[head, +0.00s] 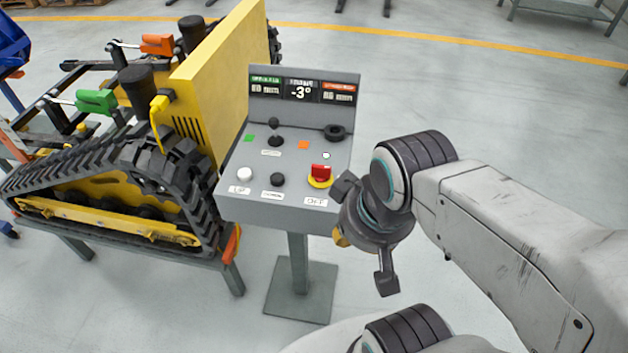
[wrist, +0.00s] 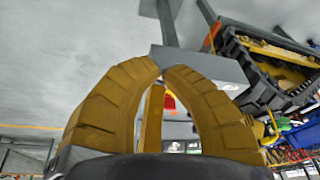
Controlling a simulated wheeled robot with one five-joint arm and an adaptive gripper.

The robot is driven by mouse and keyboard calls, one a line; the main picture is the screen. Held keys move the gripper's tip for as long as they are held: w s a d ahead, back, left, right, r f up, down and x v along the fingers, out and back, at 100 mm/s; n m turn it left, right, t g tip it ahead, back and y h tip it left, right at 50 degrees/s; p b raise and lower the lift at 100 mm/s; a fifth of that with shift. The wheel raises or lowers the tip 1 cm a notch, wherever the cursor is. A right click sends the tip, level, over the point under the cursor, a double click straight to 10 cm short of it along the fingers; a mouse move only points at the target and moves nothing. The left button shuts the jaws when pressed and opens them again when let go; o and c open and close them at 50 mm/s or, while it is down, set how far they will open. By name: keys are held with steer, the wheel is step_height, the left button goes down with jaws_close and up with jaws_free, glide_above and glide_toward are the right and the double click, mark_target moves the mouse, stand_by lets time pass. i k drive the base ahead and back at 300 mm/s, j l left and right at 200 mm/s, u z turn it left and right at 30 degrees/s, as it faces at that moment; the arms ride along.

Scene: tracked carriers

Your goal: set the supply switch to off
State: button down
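A grey control console (head: 230,205) stands on a post. A red knob on a yellow ring (head: 320,173), which looks like the supply switch, sits at its right front. A label reading OFF (head: 315,202) is below the knob. Which way the knob is turned is too small to tell. My gripper (head: 341,238) is in front of and right of the console, apart from the knob, its fingers mostly hidden behind its own body. In the wrist view its yellow fingers (wrist: 161,68) curve together with their tips nearly meeting, and the red knob (wrist: 169,102) shows beyond them.
The console also has a white button (head: 244,174), a black knob (head: 278,180), a black joystick (head: 275,137) and a display (head: 302,91) reading -3°. A yellow tracked carrier (head: 215,80) on a bench stands close on the left. The floor right of the console is clear.

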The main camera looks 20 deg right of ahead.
mark_target(321, 173)
steer(key=i+j+u, duration=0.2)
steer(key=u, duration=0.25)
steer(key=i+j+u, duration=0.15)
steer(key=u, duration=0.35)
steer(key=i+u, duration=0.45)
steer(key=k+l, duration=0.05)
steer(key=k, duration=0.05)
